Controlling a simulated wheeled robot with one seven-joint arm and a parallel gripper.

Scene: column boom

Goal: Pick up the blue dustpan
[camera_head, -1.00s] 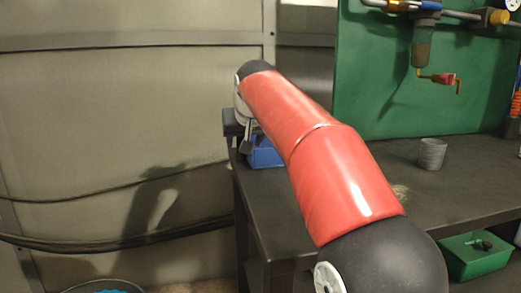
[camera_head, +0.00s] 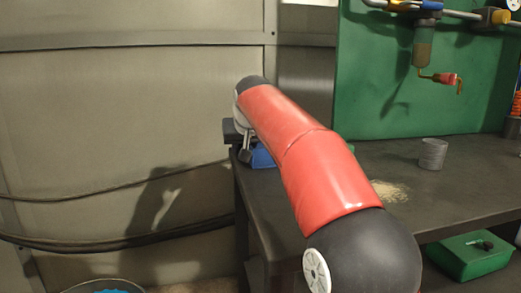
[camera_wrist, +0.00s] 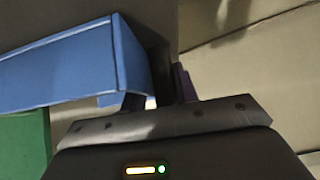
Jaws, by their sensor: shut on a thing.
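The blue dustpan (camera_head: 262,158) shows in the head view as a small patch at the far left end of the dark workbench, mostly hidden behind my red arm. In the wrist view the blue dustpan (camera_wrist: 70,68) fills the upper left, its flat side and end edge close to the fingers. My gripper (camera_wrist: 160,88) has its dark fingers closed at the dustpan's right end, around a dark part that looks like its handle. The exact contact is dark and hard to see. Whether the dustpan touches the bench cannot be told.
A grey cup (camera_head: 432,153) and a beige pile of grains (camera_head: 390,191) are on the workbench (camera_head: 440,195). A green board (camera_head: 380,80) with pipes stands behind. A green box (camera_head: 470,256) sits below on the right. A metal wall (camera_head: 120,90) with cables is at left.

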